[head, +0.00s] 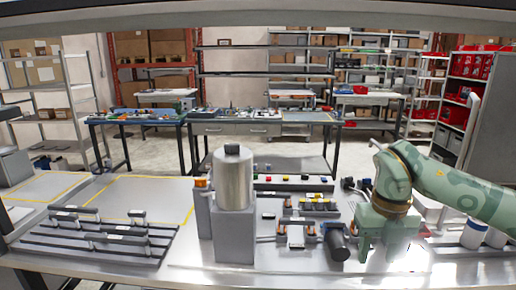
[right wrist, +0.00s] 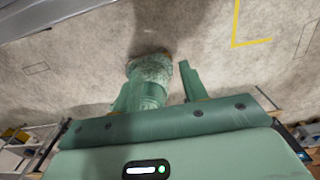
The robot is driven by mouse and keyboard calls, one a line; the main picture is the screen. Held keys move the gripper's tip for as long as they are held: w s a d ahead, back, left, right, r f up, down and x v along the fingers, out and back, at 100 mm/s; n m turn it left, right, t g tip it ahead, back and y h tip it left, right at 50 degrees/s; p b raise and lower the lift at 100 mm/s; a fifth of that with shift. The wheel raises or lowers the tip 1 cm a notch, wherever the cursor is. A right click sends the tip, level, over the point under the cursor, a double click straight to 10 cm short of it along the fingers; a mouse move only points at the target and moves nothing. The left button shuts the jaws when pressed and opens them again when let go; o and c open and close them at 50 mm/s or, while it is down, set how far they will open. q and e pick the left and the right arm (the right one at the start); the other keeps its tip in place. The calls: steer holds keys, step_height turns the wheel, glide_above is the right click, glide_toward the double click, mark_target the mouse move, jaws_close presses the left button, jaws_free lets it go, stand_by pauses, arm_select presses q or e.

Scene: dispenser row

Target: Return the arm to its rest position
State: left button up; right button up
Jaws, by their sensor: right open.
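My right arm (head: 450,187) is green and comes in from the right in the head view, bent down at the wrist. My right gripper (head: 378,248) is above the right part of the bench, fingers pointing down, open with nothing seen between them there. In the right wrist view my right gripper (right wrist: 158,90) shows two green fingers spread apart over pale floor. A green mottled round shape, which seems to be part of my own body, shows between and beyond them. My left arm and gripper are not in view.
A metal cylinder (head: 233,180) on a grey block stands mid-bench. A dark round part (head: 337,243) lies just left of my right gripper. White containers (head: 473,234) stand to its right. A black slotted rack (head: 95,238) lies at the left. A yellow floor marking (right wrist: 238,30) shows in the wrist view.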

steer(key=a+f+m+y, duration=0.3)
steer(key=a+f+y, duration=1.15)
steer(key=a, duration=0.25)
steer(key=d+f+m+t+h, duration=0.25)
steer(key=f+m+t, duration=0.25)
steer(key=f+m, duration=0.3)
steer(key=d+f+m+t+h, duration=0.1)
steer(key=d+f+m+t, duration=0.2)
steer(key=f+m+t, duration=0.45)
steer(key=s+d+f+m+g+h, duration=0.2)
steer(key=s+d+f+m+h, duration=0.25)
steer(key=s+f, duration=0.65)
steer(key=s+d+f+m+g+h, duration=0.3)
steer(key=s+d+f+m+h, duration=0.15)
steer(key=s+f, duration=0.65)
steer(key=s+d+f+m+g+h, duration=0.1)
steer(key=s+f+m+g, duration=0.1)
steer(key=s, duration=1.2)
steer(key=s+d+f+m+g+h, duration=0.1)
steer(key=s+f+g, duration=0.4)
steer(key=s, duration=0.9)
step_height(320, 180, down, 2)
steer(key=shift+d+f+m, duration=0.1)
steer(key=shift+d+m, duration=0.55)
